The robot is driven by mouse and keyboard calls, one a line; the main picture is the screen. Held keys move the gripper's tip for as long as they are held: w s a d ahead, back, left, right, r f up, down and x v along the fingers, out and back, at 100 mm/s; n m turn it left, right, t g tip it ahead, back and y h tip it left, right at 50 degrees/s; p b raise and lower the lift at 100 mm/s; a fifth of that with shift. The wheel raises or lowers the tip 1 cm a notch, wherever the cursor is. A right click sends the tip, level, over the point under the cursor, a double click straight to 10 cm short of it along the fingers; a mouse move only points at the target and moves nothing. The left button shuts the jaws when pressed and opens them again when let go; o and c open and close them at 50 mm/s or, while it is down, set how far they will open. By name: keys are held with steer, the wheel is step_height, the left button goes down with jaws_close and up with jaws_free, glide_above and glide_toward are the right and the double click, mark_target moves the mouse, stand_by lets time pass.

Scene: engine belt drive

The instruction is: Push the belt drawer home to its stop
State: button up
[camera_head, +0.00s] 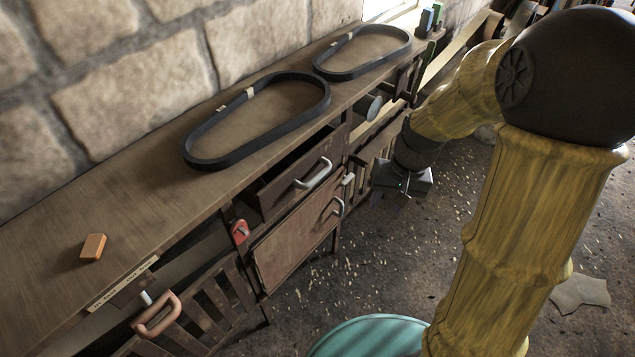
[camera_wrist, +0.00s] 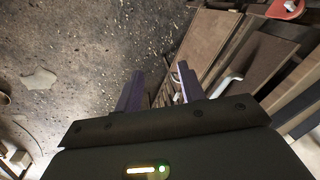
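The wooden belt drawer (camera_head: 283,188) under the bench top stands partly out, with a dark gap above its front. It has a pale bar handle (camera_head: 314,174). In the wrist view the drawer front (camera_wrist: 264,62) and its handle (camera_wrist: 229,86) lie to the right of the fingers. My gripper (camera_head: 405,196) is in front of the cabinet, to the right of the drawer and apart from it. In the wrist view my gripper (camera_wrist: 158,88) has its two dark fingers spread, with nothing between them. How far the drawer is from its stop cannot be told.
Two black belts (camera_head: 205,160) (camera_head: 330,70) lie on the bench top (camera_head: 150,207). A cabinet door (camera_head: 300,243) with a handle is below the drawer. A red latch-like part (camera_head: 240,231) sits left of it. The floor (camera_head: 385,265) in front is open, with scattered chips.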

mark_target(318, 177)
steer(key=w+a+f+g+y+b, duration=0.35)
steer(key=w+f+y+b, duration=0.35)
steer(key=w+f, duration=0.5)
steer(key=w+d+t+y+b, duration=0.1)
steer(key=w+d+y+b, duration=0.3)
steer(key=w+y, duration=0.3)
steer(key=w+f, duration=0.1)
steer(key=w, duration=0.2)
steer(key=shift+d+n+y, duration=0.3)
steer(key=shift+d, duration=0.05)
steer(key=shift+a, duration=0.1)
steer(key=p+x, duration=0.3)
steer(key=x, duration=1.4)
steer(key=shift+w+a+p, duration=0.1)
steer(key=shift+a+p, duration=0.05)
steer(key=shift+p, duration=0.2)
jaws_close()
